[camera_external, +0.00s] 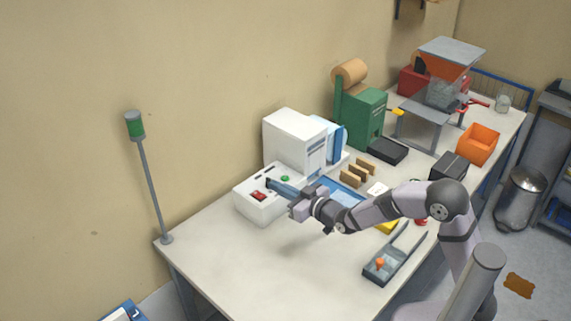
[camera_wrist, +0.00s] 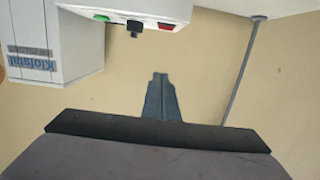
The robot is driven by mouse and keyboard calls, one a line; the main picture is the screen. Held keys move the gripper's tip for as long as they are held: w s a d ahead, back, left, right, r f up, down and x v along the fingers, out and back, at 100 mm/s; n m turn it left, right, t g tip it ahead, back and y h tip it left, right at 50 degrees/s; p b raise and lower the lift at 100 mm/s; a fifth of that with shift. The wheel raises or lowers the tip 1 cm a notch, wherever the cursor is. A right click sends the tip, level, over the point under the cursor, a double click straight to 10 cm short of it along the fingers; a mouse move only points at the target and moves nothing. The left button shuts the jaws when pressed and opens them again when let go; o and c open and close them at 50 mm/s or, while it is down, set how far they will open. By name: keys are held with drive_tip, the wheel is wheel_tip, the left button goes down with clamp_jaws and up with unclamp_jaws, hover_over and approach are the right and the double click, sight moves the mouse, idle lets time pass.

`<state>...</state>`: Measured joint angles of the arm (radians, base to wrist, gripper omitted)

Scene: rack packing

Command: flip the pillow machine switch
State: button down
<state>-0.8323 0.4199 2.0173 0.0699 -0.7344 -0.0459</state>
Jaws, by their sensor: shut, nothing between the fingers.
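The white pillow machine (camera_external: 292,138) stands on the table against the wall, with a low control box (camera_external: 262,212) at its front. A red switch (camera_external: 258,196) and a green button (camera_external: 285,178) sit on the box. In the wrist view, which looks upside down, the red switch (camera_wrist: 167,25), a black knob (camera_wrist: 134,31) and the green button (camera_wrist: 101,17) show along the top. My gripper (camera_external: 269,182) is shut and empty, its fingertips close above the box near the red switch. In the wrist view the gripper (camera_wrist: 160,74) appears apart from the switch; contact cannot be told.
A signal post (camera_external: 136,128) with a green lamp stands at the table's left corner. A green machine (camera_external: 362,115), brown pieces (camera_external: 352,178), a grey tray (camera_external: 384,266) and an orange bin (camera_external: 478,143) stand to the right. The table's front left is clear.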

drive_tip(key=shift+v, duration=0.8)
drive_tip(key=shift+w+r, duration=0.1)
drive_tip(key=shift+r, duration=0.05)
drive_tip(key=d+f+m+g+h+p, duration=0.1)
drive_tip(key=d+f+m+g+h, duration=0.2)
drive_tip(key=d, duration=0.8)
drive_tip(key=d+f+m+h+p, duration=0.1)
drive_tip(key=d+f+m+h, duration=0.25)
drive_tip(key=d, duration=0.75)
drive_tip(key=s+d+f+m+g+h, duration=0.1)
drive_tip(key=s+d, duration=0.3)
drive_tip(key=s+d+f+m+g+h+p, duration=0.1)
drive_tip(key=s+d+g, duration=0.1)
drive_tip(key=s+d, duration=0.3)
drive_tip(key=s+d+f+m+g+h, duration=0.1)
drive_tip(key=s+d+m+g, duration=0.1)
drive_tip(key=s+d, duration=0.2)
drive_tip(key=shift+s+d+f+p, duration=0.15)
drive_tip(key=shift+d+f+p, duration=0.05)
drive_tip(key=shift+d+p, duration=0.15)
drive_tip(key=s+d+f+n+g+h, duration=0.1)
drive_tip(key=s+d+f+g+h, duration=0.1)
drive_tip(key=s+d, duration=0.4)
wheel_tip(320, 180, down, 2)
drive_tip(key=d+g, duration=0.1)
drive_tip(key=d, duration=0.1)
drive_tip(key=shift+s+d+g, duration=0.3)
drive_tip(key=shift+s+d, duration=0.05)
drive_tip(key=shift+s, duration=0.05)
drive_tip(key=shift+n, duration=0.25)
